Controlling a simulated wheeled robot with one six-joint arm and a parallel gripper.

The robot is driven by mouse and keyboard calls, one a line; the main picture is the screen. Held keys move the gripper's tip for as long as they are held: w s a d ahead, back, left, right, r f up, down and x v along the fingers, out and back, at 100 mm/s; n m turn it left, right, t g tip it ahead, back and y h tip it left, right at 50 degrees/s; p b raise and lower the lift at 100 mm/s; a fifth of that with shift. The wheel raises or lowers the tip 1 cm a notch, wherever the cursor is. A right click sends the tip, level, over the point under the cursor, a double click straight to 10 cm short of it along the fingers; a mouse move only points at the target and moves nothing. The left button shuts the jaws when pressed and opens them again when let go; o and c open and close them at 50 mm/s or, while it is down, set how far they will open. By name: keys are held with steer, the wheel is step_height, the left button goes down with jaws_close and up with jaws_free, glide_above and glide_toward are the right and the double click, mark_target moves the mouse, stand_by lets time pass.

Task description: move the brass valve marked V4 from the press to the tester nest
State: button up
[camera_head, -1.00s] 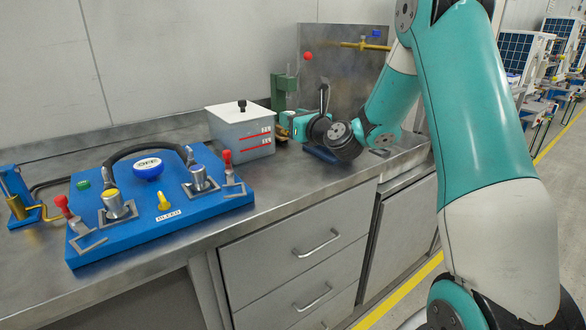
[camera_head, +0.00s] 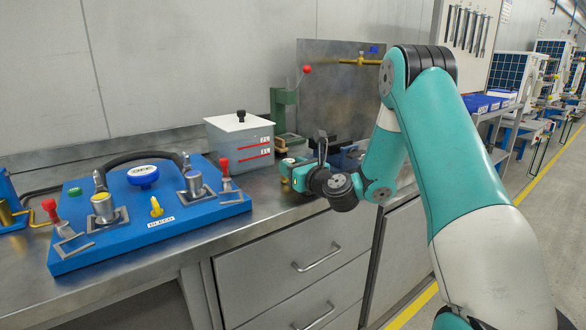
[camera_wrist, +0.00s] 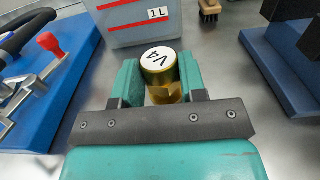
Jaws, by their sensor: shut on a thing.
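The brass valve (camera_wrist: 162,76) has a white top marked V4. It stands between the teal jaws of my gripper (camera_wrist: 158,82), which is shut on it. In the head view my gripper (camera_head: 290,174) is over the counter, in front of the press and right of the white-lidded tank; the valve is too small there to make out clearly. The green press (camera_head: 283,108) with a red-knobbed lever stands at the back, apart from my gripper. The blue tester board (camera_head: 150,228) lies at left, with grey clamps and red-handled levers; I cannot tell which fixture is the nest.
The tank (camera_head: 240,142) with red level lines stands between the tester and the press. It is close ahead of my gripper in the wrist view (camera_wrist: 135,22). A brush (camera_wrist: 209,10) and blue blocks (camera_wrist: 285,62) lie to the right. Bare steel counter shows right of the tester.

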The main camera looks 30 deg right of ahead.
steer(key=o, duration=1.1)
steer(key=shift+f, duration=0.1)
steer(key=shift+o, duration=0.2)
steer(key=shift+r, duration=0.2)
steer(key=s+b, duration=0.7)
steer(key=s, duration=0.5)
steer(key=s+a+n+g+y, duration=0.2)
steer(key=a+n+g+y, duration=0.1)
steer(key=a+n, duration=0.5)
steer(key=s+a+f+n+g+y, duration=0.1)
steer(key=s+a+n+g+y, duration=0.2)
steer(key=a+n, duration=0.45)
steer(key=s+a+n+g+y, duration=0.2)
steer(key=a+n+g+y, duration=0.2)
steer(key=a+n, duration=0.35)
steer(key=s+a+f+n+g+h, duration=0.1)
steer(key=s+a+n+g+h, duration=0.1)
steer(key=s+n, duration=0.7)
steer(key=s+a+f+n+g+h, duration=0.1)
steer(key=s+n+g+h, duration=0.3)
steer(key=s+n+g, duration=0.2)
steer(key=s+n, duration=0.2)
steer(key=n, duration=0.2)
steer(key=shift+s+a+f+n, duration=0.35)
steer(key=shift+s+f+n, duration=0.05)
